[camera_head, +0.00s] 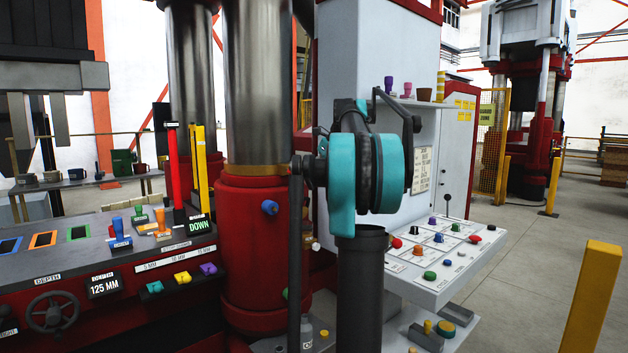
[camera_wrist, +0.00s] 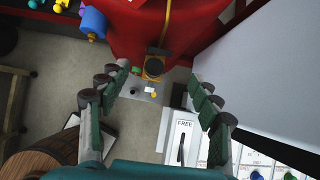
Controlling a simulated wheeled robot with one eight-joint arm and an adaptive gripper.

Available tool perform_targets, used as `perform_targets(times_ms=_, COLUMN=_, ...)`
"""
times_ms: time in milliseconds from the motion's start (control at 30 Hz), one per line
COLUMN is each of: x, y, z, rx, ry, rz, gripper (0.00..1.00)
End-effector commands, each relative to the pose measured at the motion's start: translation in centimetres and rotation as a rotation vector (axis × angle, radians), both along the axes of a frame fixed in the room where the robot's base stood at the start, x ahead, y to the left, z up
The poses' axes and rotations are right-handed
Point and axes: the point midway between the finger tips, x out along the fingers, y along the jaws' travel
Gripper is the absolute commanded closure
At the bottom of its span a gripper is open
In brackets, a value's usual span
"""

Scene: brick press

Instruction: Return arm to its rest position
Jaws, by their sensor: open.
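My gripper (camera_wrist: 159,77) shows in the wrist view with its two dark green fingers spread wide apart. Nothing is between the fingers. Beyond them are the base of the red press column (camera_wrist: 165,25), a small yellow-topped fixture (camera_wrist: 154,68) and grey floor. In the head view my arm (camera_head: 365,170) is raised and folded in the middle, with teal and black joints, in front of the grey cabinet. I cannot make out the gripper fingers clearly in the head view.
A sloped control panel (camera_head: 455,262) with coloured knobs stands right of my arm. The red press console (camera_head: 60,270) with levers and a handwheel is at left. A wooden barrel (camera_wrist: 45,155) is lower left in the wrist view. A yellow post (camera_head: 592,300) stands at right; floor beyond is open.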

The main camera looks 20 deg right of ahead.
Motion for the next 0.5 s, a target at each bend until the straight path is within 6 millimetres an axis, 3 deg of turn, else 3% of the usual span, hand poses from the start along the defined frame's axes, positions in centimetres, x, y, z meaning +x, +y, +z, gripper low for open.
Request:
perform_targets(times_ms=267, x=-0.3, y=0.8, z=-0.9, rx=-0.033, ry=-0.005, rz=0.05, gripper=0.36)
perform_targets(times_ms=367, x=-1.3, y=2.7, z=-3.3, rx=-0.123, ry=-0.016, rz=0.182, gripper=0.36)
perform_targets(times_ms=500, x=-4.2, y=6.7, z=-8.8, rx=-0.324, ry=-0.043, rz=0.493, gripper=0.36)
